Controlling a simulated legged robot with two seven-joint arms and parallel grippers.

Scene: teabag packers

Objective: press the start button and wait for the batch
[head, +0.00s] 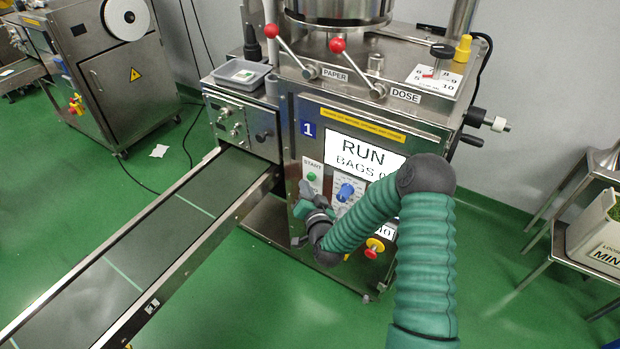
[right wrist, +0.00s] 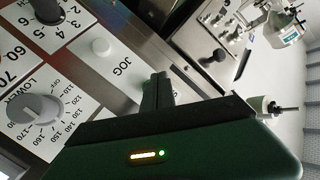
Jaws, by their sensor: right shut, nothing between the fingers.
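The packing machine marked 1 (head: 308,129) has a green START button (head: 311,176) on its front panel. The button shows just above my right gripper (head: 304,190) in the head view. My right gripper is shut and empty, close in front of the panel; I cannot tell whether it touches it. The display (head: 362,155) reads RUN and BAGS, its right part hidden by my right arm. My left gripper is not in view.
A blue knob (head: 346,192) and a red stop button on yellow (head: 374,247) are on the same panel. Two red-ended levers marked PAPER and DOSE are above. A conveyor (head: 150,245) runs to the lower left. A bin (head: 598,235) stands at right.

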